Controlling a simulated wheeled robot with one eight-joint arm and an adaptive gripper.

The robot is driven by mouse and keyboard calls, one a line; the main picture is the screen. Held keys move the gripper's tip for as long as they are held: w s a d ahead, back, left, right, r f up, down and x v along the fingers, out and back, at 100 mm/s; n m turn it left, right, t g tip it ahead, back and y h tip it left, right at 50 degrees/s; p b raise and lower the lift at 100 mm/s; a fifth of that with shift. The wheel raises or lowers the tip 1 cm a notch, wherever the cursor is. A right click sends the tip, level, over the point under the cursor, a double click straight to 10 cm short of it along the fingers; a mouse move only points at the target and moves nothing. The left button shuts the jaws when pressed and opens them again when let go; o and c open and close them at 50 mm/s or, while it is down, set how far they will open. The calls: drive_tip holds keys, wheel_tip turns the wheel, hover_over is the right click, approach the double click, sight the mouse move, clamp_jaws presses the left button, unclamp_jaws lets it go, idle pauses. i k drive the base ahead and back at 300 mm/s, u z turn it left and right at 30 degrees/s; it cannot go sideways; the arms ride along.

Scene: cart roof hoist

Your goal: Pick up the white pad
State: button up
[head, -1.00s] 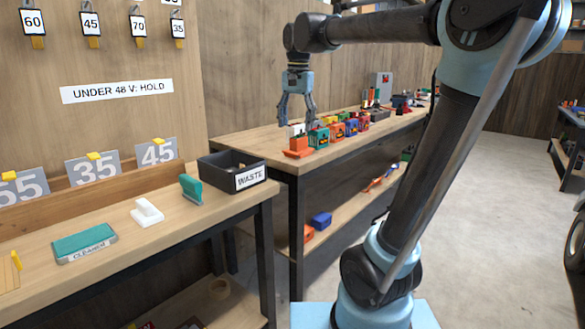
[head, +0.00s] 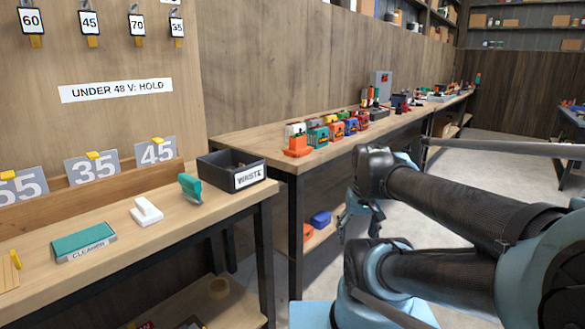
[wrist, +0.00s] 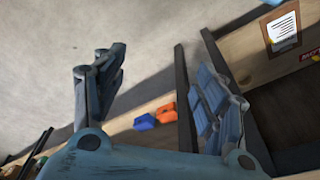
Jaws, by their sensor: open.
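The white pad (head: 146,211), a flat white block with a raised grip on top, lies on the near wooden bench (head: 120,262) in the head view. It sits between a teal pad on a cleaning tray and a standing teal block. My gripper (head: 358,218) is well to the right of it, low in front of the far bench and partly hidden by my arm. In the wrist view my gripper (wrist: 160,85) has its fingers wide apart with nothing between them. The white pad does not show in the wrist view.
A black waste bin (head: 232,172) stands right of the teal block (head: 191,188). The teal pad (head: 84,241) lies to the left. The far bench (head: 230,142) holds several coloured blocks. A blue block (wrist: 145,122) and an orange one (wrist: 167,112) show below my gripper.

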sight(144, 213)
drive_tip(key=u, duration=1.85)
